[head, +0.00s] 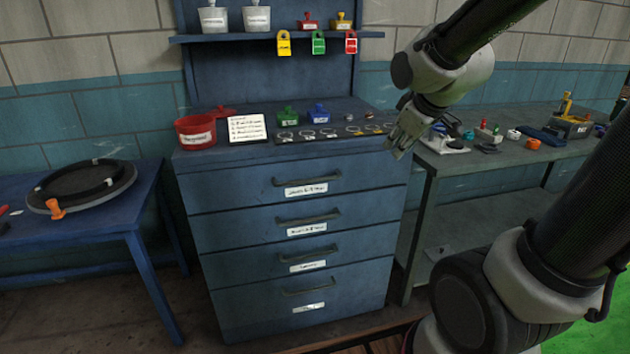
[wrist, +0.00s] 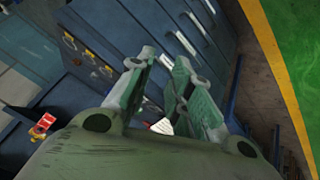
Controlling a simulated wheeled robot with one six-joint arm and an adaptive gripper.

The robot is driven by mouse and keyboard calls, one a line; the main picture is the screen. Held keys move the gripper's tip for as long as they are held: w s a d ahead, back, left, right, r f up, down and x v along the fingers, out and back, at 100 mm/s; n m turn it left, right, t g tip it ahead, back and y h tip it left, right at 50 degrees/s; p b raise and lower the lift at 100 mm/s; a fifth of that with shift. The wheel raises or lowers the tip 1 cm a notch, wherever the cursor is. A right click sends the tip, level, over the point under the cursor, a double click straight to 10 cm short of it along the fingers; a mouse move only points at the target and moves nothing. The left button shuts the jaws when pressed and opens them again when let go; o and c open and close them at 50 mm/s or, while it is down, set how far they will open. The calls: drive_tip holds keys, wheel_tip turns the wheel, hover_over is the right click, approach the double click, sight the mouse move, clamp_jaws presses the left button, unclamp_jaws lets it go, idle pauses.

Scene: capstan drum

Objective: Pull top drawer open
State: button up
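The blue drawer cabinet (head: 195,240) stands in the middle of the head view with several drawers stacked in its front. The top drawer (head: 230,187) is closed flush and has a dark bar handle (head: 308,181) with a white label under it. My gripper (head: 397,150) is up and to the right of that handle, near the cabinet's top right corner, apart from it. In the wrist view my gripper (wrist: 165,95) shows two fingers spread with a gap between them and nothing held. The drawer fronts (wrist: 165,25) show beyond the fingers.
The cabinet top holds a red tub (head: 195,131), a white card (head: 247,128), and green and blue pieces. A side bench (head: 500,160) with small items stands at the right, a blue table (head: 100,215) at the left. Floor shows before the cabinet.

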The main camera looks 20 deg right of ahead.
sight(311, 181)
drive_tip(key=w+a+f+n+t+y, duration=0.2)
drive_tip(key=w+a+f+n, duration=0.3)
drive_tip(key=w+f, duration=0.2)
drive_tip(key=w+a+f+n+t+y, duration=0.2)
drive_tip(key=w+a+f+n, duration=0.2)
drive_tip(key=w+f, duration=0.4)
drive_tip(key=w+a+f+n+t+y, duration=0.2)
drive_tip(key=w+a+f+n, duration=0.3)
drive_tip(key=w, duration=0.6)
drive_tip(key=shift+w+a+f+n+t, duration=0.15)
drive_tip(key=shift+f+n+t, duration=0.15)
drive_tip(key=shift+f+n, duration=0.25)
drive_tip(key=shift+a+f+n+t, duration=0.15)
drive_tip(key=shift+f+n+t, duration=0.2)
drive_tip(key=shift+f, duration=0.3)
clamp_jaws()
